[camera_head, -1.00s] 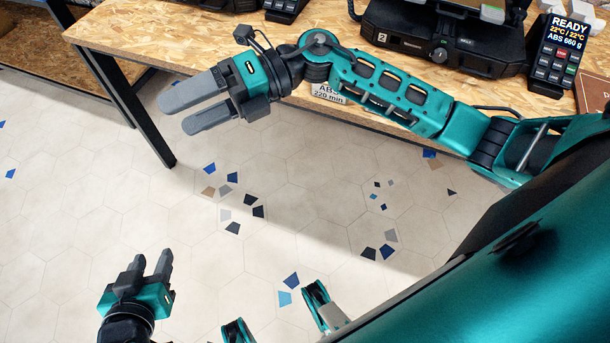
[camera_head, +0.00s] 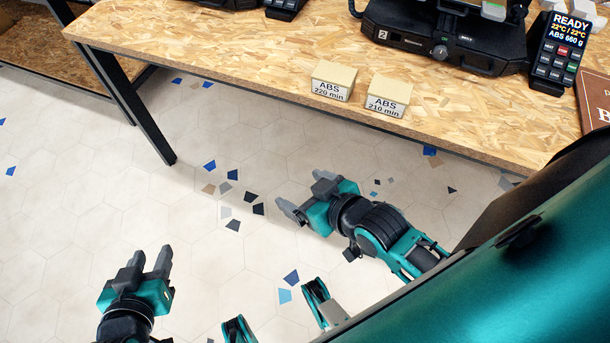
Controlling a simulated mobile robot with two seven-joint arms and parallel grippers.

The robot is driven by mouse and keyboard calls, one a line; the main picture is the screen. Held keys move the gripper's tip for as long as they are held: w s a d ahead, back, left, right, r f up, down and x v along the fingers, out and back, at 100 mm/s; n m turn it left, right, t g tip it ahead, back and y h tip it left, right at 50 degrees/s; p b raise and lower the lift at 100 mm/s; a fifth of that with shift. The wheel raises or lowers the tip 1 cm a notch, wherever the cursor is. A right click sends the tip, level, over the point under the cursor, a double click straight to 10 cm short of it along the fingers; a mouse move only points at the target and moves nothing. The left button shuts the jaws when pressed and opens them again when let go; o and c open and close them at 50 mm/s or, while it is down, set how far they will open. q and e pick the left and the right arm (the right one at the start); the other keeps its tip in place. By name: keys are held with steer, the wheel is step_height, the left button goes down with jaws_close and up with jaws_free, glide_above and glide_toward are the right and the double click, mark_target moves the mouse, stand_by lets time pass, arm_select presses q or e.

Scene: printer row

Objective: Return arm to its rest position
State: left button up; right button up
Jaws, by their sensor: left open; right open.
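My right gripper (camera_head: 305,195) is open and empty, held over the floor in front of the table, with its arm folded in close to my body. Its fingers point to the left. My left gripper (camera_head: 146,262) is open and empty at the lower left, also over the floor, with its fingers pointing up in the picture. Neither gripper touches anything that I can see.
A chipboard table (camera_head: 230,55) runs along the back. Near its front edge stand two beige boxes, labelled "ABS 220 min" (camera_head: 333,81) and "ABS 210 min" (camera_head: 388,96). Behind them is a black printer (camera_head: 440,40), with a display panel (camera_head: 558,55) to its right. The tiled floor (camera_head: 90,220) is clear.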

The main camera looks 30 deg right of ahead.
arm_select(q)
steer(key=shift+y, duration=0.5)
steer(key=a+r+p, duration=0.1)
steer(key=p, duration=0.1)
steer(key=s+r+p, duration=0.1)
steer(key=p, duration=0.2)
steer(key=a+r+p, duration=0.1)
steer(key=r+p, duration=0.1)
steer(key=p, duration=0.1)
steer(key=shift+s+a+r, duration=0.1)
steer(key=shift+s+a, duration=0.2)
arm_select(e)
steer(key=shift+h, duration=0.5)
steer(key=d+r, duration=0.1)
steer(key=s+r, duration=0.1)
steer(key=r, duration=0.1)
steer(key=d+r, duration=0.1)
steer(key=shift+s+d+r, duration=0.2)
steer(key=shift+d, duration=0.1)
